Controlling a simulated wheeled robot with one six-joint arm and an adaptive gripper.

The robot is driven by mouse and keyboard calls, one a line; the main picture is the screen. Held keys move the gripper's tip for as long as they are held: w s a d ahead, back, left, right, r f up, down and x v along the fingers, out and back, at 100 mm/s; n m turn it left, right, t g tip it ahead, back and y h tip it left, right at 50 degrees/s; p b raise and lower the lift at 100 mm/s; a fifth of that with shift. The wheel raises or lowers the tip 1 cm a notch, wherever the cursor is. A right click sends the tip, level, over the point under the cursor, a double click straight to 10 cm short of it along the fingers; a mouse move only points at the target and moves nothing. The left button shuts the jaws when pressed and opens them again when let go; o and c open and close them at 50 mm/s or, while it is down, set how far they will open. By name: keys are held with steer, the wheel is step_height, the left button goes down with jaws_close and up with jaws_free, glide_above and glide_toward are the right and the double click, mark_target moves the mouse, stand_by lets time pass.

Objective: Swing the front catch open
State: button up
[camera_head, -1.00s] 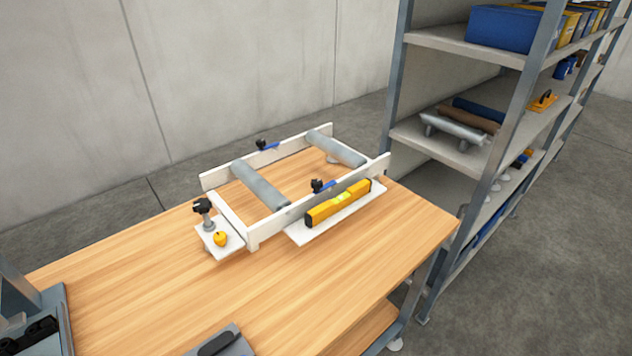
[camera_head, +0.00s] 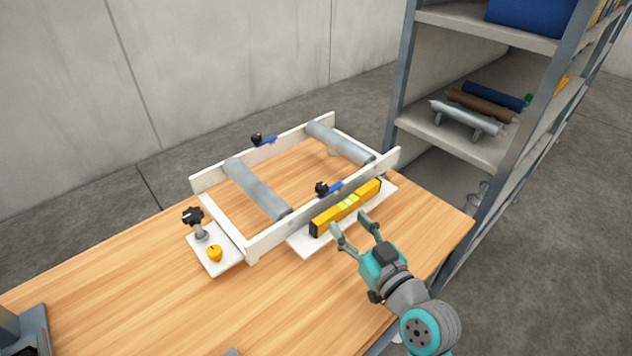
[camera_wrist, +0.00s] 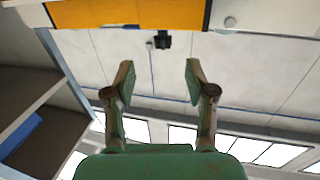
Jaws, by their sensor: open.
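The front catch (camera_head: 329,188) is a blue lever with a black knob on the near rail of the white roller frame (camera_head: 280,233). A second, similar blue catch (camera_head: 263,140) is on the far rail. My gripper (camera_head: 352,221) is open and empty in front of the near rail, to the right of and nearer than the front catch, by the yellow spirit level (camera_head: 347,206). In the wrist view the open fingers (camera_wrist: 158,80) point toward the yellow level (camera_wrist: 130,12), and a dark knob (camera_wrist: 162,40) shows beyond them. I cannot tell whether the fingers touch anything.
The level stands on a white plate (camera_head: 304,245) at the near rail. A black-knobbed post (camera_head: 194,218) and a small yellow item (camera_head: 214,253) stand at the left. Two grey rollers (camera_head: 255,187) span the frame. A shelf rack (camera_head: 455,140) stands right.

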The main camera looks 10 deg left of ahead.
mark_target(325, 193)
steer(key=x, duration=1.1)
steer(key=shift+w+a+r, duration=0.1)
steer(key=shift+a+r, duration=0.25)
steer(key=shift+a, duration=0.1)
jaws_close()
